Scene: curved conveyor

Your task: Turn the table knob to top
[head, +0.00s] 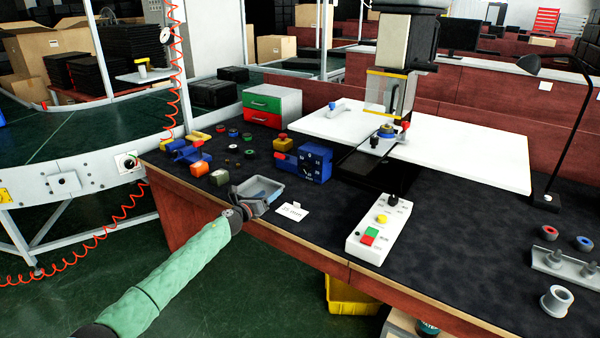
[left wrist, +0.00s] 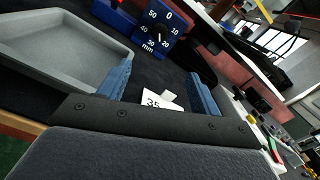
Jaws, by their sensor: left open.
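A blue box (head: 314,163) with a dial stands on the dark table mat; it also shows at the top of the left wrist view (left wrist: 148,22). Its face carries a ring of numbers from 0 to 50 around a small dark knob (left wrist: 159,37). I cannot tell the exact mark its pointer is at. A white control panel (head: 372,238) on the mat has a black knob (head: 393,202) at its far end. My left gripper (head: 262,200) is open and empty at the table's front edge, beside a grey tray; its fingers (left wrist: 161,90) are apart. My right gripper is out of view.
The grey tray (left wrist: 75,42) lies close to my left gripper. A white card (head: 291,211) lies on the mat to its right. The control panel also has yellow, green and red buttons. A press machine (head: 390,92) and white boards stand behind.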

